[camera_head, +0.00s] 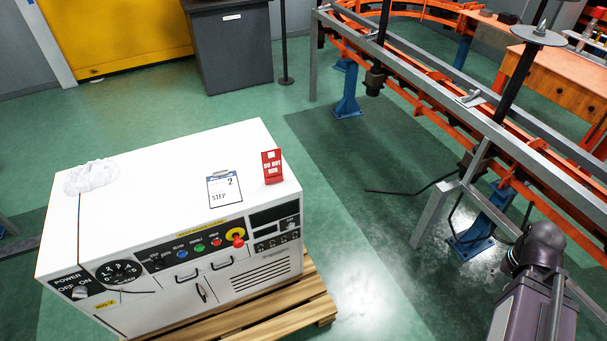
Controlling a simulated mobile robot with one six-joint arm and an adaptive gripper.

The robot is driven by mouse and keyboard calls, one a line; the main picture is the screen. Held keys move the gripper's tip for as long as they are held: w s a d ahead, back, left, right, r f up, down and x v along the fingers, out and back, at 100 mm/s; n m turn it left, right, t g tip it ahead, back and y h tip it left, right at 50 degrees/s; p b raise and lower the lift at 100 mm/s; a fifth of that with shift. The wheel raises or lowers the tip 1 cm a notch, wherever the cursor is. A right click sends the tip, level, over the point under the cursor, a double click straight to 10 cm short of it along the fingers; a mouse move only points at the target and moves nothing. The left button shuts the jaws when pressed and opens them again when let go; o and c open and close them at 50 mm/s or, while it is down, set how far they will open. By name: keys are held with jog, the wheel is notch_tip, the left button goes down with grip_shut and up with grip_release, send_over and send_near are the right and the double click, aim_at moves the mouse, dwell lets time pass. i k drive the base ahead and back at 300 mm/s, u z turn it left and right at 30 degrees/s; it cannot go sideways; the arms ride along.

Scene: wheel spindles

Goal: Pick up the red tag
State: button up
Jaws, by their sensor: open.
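The red tag (272,166) stands upright on the white top of a control cabinet (150,165), near its right end and close to the front edge. My gripper does not show in this view.
A clipboard (224,189) marked "STEP 2" lies just left of the tag. Crumpled white material (91,177) lies at the top's left end. The cabinet stands on a wooden pallet (285,312). An orange rail frame (440,110) runs along the right, with green floor between.

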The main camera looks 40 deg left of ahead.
aim_at(272, 167)
jog(key=z, duration=0.55)
jog(key=k, duration=0.95)
jog(key=u, duration=2.35)
jog(key=i, duration=0.25)
jog(key=z, duration=0.6)
